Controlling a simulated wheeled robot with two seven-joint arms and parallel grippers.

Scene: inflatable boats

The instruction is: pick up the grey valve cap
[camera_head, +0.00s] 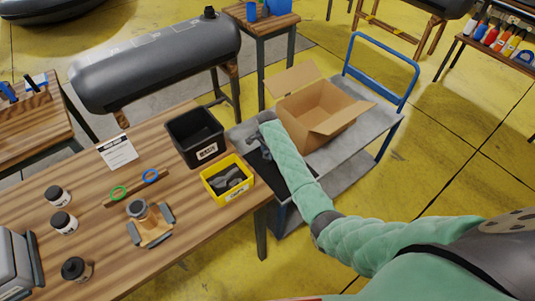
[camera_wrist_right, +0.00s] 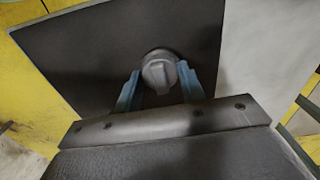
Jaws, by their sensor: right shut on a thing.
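The grey valve cap (camera_wrist_right: 159,70) is round with a raised grip bar and sits between the two blue fingers of my right gripper (camera_wrist_right: 158,88) in the right wrist view. The fingers are shut on it. Behind it is the black mat (camera_wrist_right: 100,50); I cannot tell whether the cap touches it. In the head view my right gripper (camera_head: 258,148) is over the cart's near left part, at the mat (camera_head: 295,188), and the cap cannot be made out there. My left gripper is not in view.
A grey cart (camera_head: 350,146) carries an open cardboard box (camera_head: 322,112) just beyond my right gripper. The wooden table (camera_head: 195,238) to the left holds a black bin (camera_head: 196,137), a yellow bin (camera_head: 228,182) with grey pieces, and several jars. A grey boat tube (camera_head: 160,62) lies behind.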

